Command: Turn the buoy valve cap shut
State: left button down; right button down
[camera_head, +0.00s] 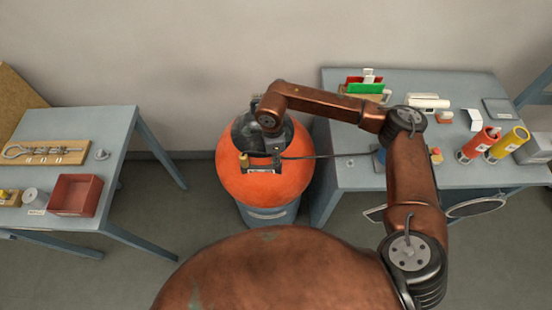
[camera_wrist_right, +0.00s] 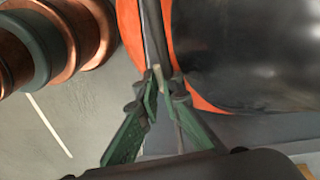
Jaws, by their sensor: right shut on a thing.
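The orange buoy (camera_head: 232,177) with a black top (camera_head: 243,132) stands on a blue-grey drum (camera_head: 268,215) between two tables. A small brass valve cap (camera_head: 244,160) shows at the front left of its top. My right gripper (camera_head: 277,154) reaches down at the front right of the black top, to the right of the cap and apart from it. The exact grip is small and partly hidden. My left gripper is out of view.
The dark hose runs right to a blue-grey table (camera_head: 345,179) with red and yellow cylinders (camera_head: 508,143) and a green-and-red item (camera_head: 366,87). The left table (camera_head: 122,125) holds a red tray (camera_head: 75,195) and a wooden board (camera_head: 75,151). Floor shows between the tables.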

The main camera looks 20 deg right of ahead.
jog(key=shift+m, duration=1)
jog(key=c, duration=2.4)
grip_release()
jog(key=r, duration=1.2)
jog(key=shift+w+a, duration=0.25)
jog(key=shift+w, duration=0.05)
